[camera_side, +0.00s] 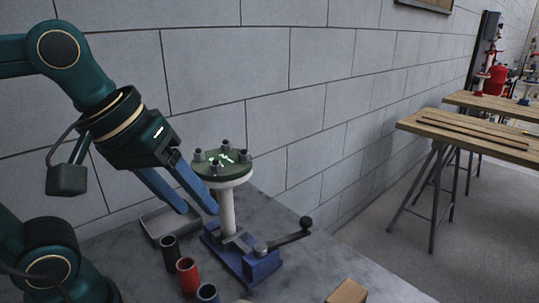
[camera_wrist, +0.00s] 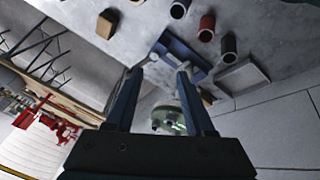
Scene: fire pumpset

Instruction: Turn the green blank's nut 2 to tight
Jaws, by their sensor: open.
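The green blank (camera_side: 222,165) is a round disc on top of a white flanged pipe (camera_side: 227,205), with several grey nuts standing around its edge and white marks on its face. I cannot read which nut is number 2. The pipe stands upright in a blue vise (camera_side: 243,258). My gripper (camera_side: 196,212) is open and empty, with blue fingers reaching down to the left of the pipe, below the blank's level. In the wrist view the gripper (camera_wrist: 158,72) shows two spread fingers, with the blank (camera_wrist: 175,120) partly hidden behind the right one.
A grey tray (camera_side: 165,223) lies behind my gripper. A black cup (camera_side: 171,250), a red cup (camera_side: 188,275) and a blue cup (camera_side: 207,293) stand left of the vise. The vise handle (camera_side: 290,238) sticks out right. A wooden block (camera_side: 347,292) lies at the front.

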